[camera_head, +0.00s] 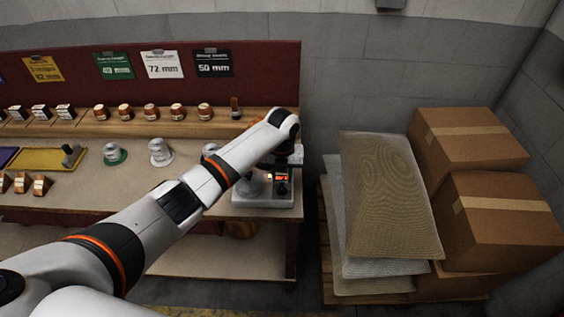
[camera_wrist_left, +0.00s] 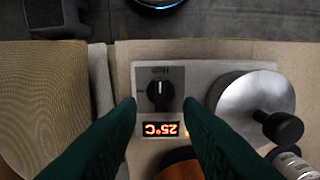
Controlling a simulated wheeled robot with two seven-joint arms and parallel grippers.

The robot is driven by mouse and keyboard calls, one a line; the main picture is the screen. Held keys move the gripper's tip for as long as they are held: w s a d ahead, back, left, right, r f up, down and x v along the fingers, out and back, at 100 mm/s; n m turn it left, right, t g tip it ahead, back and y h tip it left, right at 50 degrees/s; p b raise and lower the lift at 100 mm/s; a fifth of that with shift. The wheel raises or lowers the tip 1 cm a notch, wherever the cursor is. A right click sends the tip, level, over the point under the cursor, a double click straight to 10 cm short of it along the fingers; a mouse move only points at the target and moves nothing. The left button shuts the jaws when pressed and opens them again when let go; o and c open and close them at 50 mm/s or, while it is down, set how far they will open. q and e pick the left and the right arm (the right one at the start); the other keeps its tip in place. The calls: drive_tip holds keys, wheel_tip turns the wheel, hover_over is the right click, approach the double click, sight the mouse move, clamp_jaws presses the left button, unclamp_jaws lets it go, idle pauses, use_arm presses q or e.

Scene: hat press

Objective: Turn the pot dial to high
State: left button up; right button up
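The pot dial (camera_wrist_left: 160,94) is a black knob with a white mark on a dark plate, seen in the left wrist view. The unit's red display (camera_wrist_left: 162,129) reads 25°C upside down in that view and also glows in the head view (camera_head: 281,178). The pot (camera_wrist_left: 240,100) has a silver lid with a black knob and sits beside the dial on a light grey base (camera_head: 262,202). My left gripper (camera_wrist_left: 160,103) is open, with a dark green finger on each side of the dial. Whether the fingers touch it is unclear. My right gripper is out of view.
The unit stands at the right end of a wooden workbench (camera_head: 180,263). Stacked sacks (camera_head: 385,195) and cardboard boxes (camera_head: 468,140) lie right of the bench. A yellow tray (camera_head: 40,160) and several small items line the bench to the left.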

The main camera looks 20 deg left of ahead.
sight(282, 187)
use_arm(q)
wheel_tip(282, 187, up, 8)
drive_tip(key=b, duration=0.1)
drive_tip(key=shift+f, duration=0.15)
idle(0.4)
